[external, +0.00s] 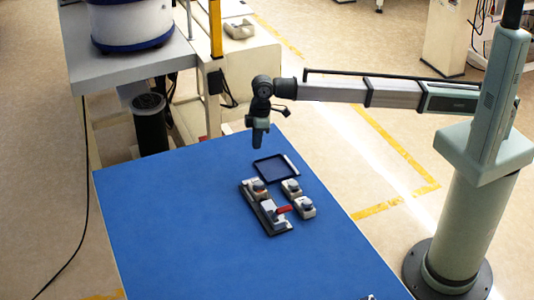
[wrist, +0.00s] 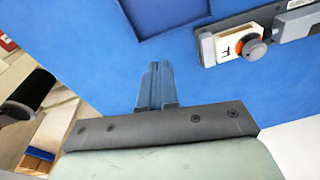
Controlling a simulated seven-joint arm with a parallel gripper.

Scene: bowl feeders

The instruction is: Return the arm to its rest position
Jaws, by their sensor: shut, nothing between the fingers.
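My gripper (external: 259,138) hangs from the end of my arm above the blue table, near its far edge. Its fingers point down and hold nothing. In the wrist view my gripper (wrist: 155,68) shows its two fingers pressed together. A dark blue tray (external: 291,178) lies on the table to the lower right of my gripper in the external view. Part of the tray's rim also shows at the top of the wrist view (wrist: 157,37).
A dark fixture (external: 279,229) on the table (external: 180,230) holds white and orange parts and a red piece (external: 284,210). Two small grey-white parts (external: 291,189) (external: 305,207) sit beside it. A bowl feeder (external: 132,22) stands behind left. The table's left side is clear.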

